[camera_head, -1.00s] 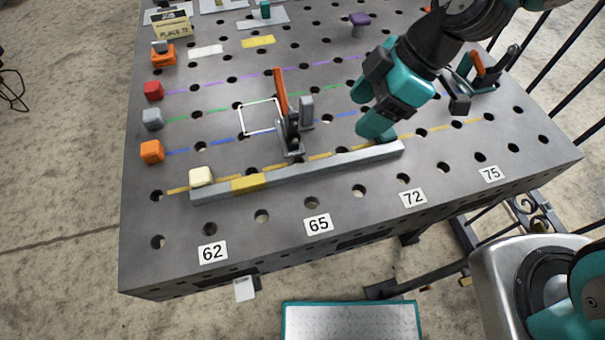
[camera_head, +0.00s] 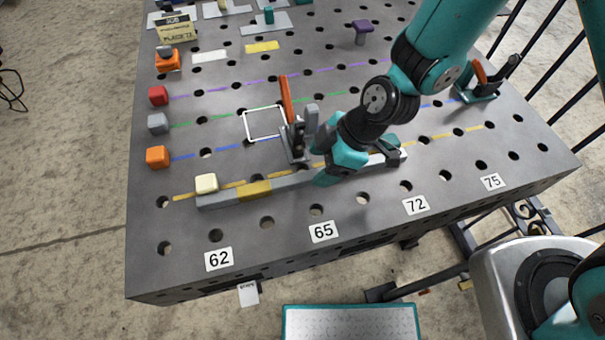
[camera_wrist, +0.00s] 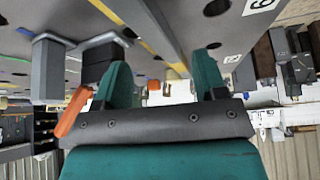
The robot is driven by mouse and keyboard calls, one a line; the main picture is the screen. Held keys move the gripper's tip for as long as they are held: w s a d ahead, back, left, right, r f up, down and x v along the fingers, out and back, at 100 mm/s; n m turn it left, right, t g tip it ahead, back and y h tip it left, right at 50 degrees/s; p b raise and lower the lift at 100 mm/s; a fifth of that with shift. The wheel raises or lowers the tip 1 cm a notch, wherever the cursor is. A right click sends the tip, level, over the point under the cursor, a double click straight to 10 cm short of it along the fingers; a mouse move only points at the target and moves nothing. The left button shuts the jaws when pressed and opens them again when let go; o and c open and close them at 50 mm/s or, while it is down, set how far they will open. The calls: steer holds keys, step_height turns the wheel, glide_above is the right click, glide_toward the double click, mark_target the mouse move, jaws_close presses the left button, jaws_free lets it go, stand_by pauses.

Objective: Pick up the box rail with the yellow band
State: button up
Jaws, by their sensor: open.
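The long grey box rail (camera_head: 225,197) lies flat on the perforated bench near its front edge. Its yellow band (camera_head: 255,190) is toward its left end. My gripper (camera_head: 327,168) is low over the middle of the rail, right of the band, and hides part of it. In the wrist view, my gripper (camera_wrist: 162,82) is open with two teal fingers apart, and the rail (camera_wrist: 167,30) runs in the gap seen between them. I cannot tell whether a finger touches the rail.
A toggle clamp with an orange handle (camera_head: 287,100) stands just behind the rail, close to my gripper. Another clamp (camera_head: 483,82) is at the right. A cream cube (camera_head: 206,183) sits behind the rail's left end. The bench front strip with number labels (camera_head: 323,232) is clear.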

mark_target(306, 175)
steer(key=shift+p+x, duration=0.8)
steer(key=shift+x, duration=1.5)
steer(key=shift+a, duration=0.1)
steer(key=shift+c, duration=0.2)
steer(key=shift+w+r, duration=0.1)
jaws_close()
